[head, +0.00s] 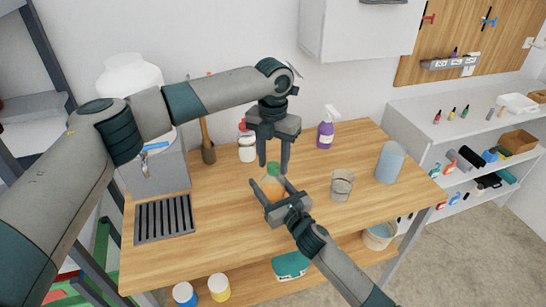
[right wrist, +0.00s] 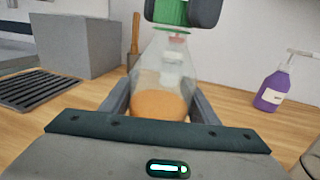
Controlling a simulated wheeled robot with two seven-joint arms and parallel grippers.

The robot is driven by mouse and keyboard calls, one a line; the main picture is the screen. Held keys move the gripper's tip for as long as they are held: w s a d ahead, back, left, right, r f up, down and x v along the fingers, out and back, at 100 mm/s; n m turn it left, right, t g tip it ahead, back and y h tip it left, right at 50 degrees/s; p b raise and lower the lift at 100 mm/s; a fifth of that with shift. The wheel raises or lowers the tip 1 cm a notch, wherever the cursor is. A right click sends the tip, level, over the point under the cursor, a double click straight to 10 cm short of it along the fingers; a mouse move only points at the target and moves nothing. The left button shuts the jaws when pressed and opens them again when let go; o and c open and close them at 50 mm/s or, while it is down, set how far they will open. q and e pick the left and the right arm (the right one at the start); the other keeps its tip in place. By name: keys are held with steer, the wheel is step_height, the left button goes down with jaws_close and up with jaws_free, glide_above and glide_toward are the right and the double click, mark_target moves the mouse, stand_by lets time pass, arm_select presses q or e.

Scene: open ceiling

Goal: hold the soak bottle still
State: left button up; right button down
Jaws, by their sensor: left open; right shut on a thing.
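The soak bottle (right wrist: 160,80) is a clear cone-shaped bottle with orange contents low inside and a green cap (right wrist: 172,12). It stands upright on the wooden bench and also shows in the head view (head: 271,187), partly hidden by grippers. My right gripper (head: 273,188) is shut on the bottle's lower body, one finger on each side. My left gripper (head: 273,166) points down from above. Its fingers are open on either side of the cap; I cannot tell whether they touch it.
A clear glass beaker (head: 342,186) stands just right of the bottle, with a blue translucent container (head: 389,162) farther right. A dark drain grate (head: 164,218) lies at left. The front bench is clear.

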arm_select(q)
jaws_close()
